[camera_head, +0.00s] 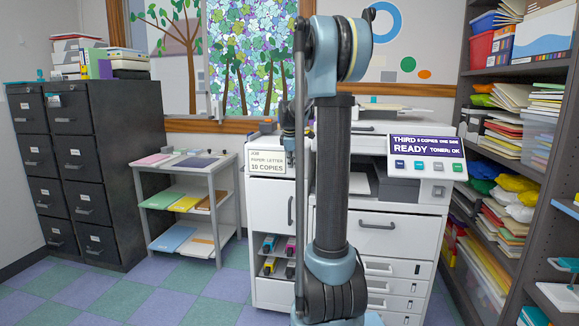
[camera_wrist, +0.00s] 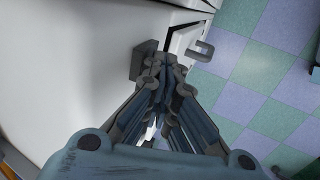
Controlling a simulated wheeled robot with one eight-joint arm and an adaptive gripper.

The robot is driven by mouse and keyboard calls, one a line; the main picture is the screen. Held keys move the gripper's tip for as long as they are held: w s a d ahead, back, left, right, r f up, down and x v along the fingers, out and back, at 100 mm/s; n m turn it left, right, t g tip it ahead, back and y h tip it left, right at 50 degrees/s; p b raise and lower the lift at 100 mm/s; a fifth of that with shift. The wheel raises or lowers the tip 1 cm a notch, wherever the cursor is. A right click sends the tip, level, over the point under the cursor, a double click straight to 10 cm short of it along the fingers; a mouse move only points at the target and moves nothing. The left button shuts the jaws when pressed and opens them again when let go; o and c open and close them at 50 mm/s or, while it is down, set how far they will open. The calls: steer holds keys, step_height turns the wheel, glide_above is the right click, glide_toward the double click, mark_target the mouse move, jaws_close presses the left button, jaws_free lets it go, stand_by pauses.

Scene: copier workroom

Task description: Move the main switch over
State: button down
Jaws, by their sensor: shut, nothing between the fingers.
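The white copier (camera_head: 270,207) stands at the back centre, partly hidden behind my arm. No part is clearly marked as the main switch in either view. In the wrist view, a dark grey block (camera_wrist: 143,62) sticks out from the white surface just left of my fingertips; I cannot tell whether it is the switch. My gripper (camera_wrist: 164,66) is shut and empty, close beside that block; I cannot tell whether they touch. In the head view, my gripper (camera_head: 291,160) hangs in front of the copier's left part, beside the label card (camera_head: 268,163).
A grey loop handle (camera_wrist: 203,50) projects right of my fingertips. The copier's display panel (camera_head: 427,158) reads "READY". A small shelf cart (camera_head: 237,172) and dark filing cabinets (camera_head: 130,112) stand left; a loaded shelf rack (camera_head: 519,72) stands right. Checkered floor lies open at front left.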

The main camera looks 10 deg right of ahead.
steer(key=shift+d+r, duration=0.1)
steer(key=shift+r, duration=0.7)
steer(key=shift+s, duration=0.1)
steer(key=s+a+f+v, duration=0.1)
steer(key=s+v, duration=0.1)
steer(key=v, duration=0.9)
steer(key=shift+s+r, duration=0.3)
steer(key=shift+r, duration=0.05)
steer(key=shift+s+a+f+g, duration=0.1)
steer(key=shift+s+f+g, duration=0.2)
steer(key=shift+f, duration=0.35)
steer(key=shift+w+f, duration=0.1)
